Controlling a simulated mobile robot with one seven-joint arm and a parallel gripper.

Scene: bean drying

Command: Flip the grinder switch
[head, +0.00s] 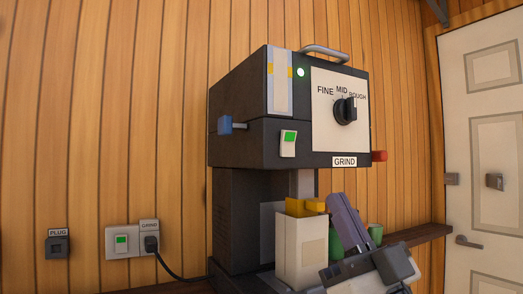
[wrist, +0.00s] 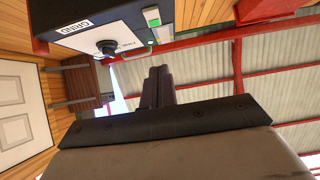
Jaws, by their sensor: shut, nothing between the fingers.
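The grinder (head: 243,148) is a dark box-shaped machine against the plank wall. Its grinder switch (head: 289,143) is a pale rocker with a green upper face, low on the front, left of the GRIND label. A green lamp (head: 301,72) glows above it. My gripper (head: 337,200) is shut and empty, pointing up, below and to the right of the switch and apart from it in the picture. In the wrist view my gripper (wrist: 160,72) has its fingers together, and part of the grinder (wrist: 60,12) shows at upper left.
A black dial (head: 345,110), a blue side knob (head: 225,124) and a red knob (head: 379,156) stick out of the grinder. A cream bag (head: 300,250) stands under it, beside my gripper. A plugged wall socket (head: 151,243) is at left.

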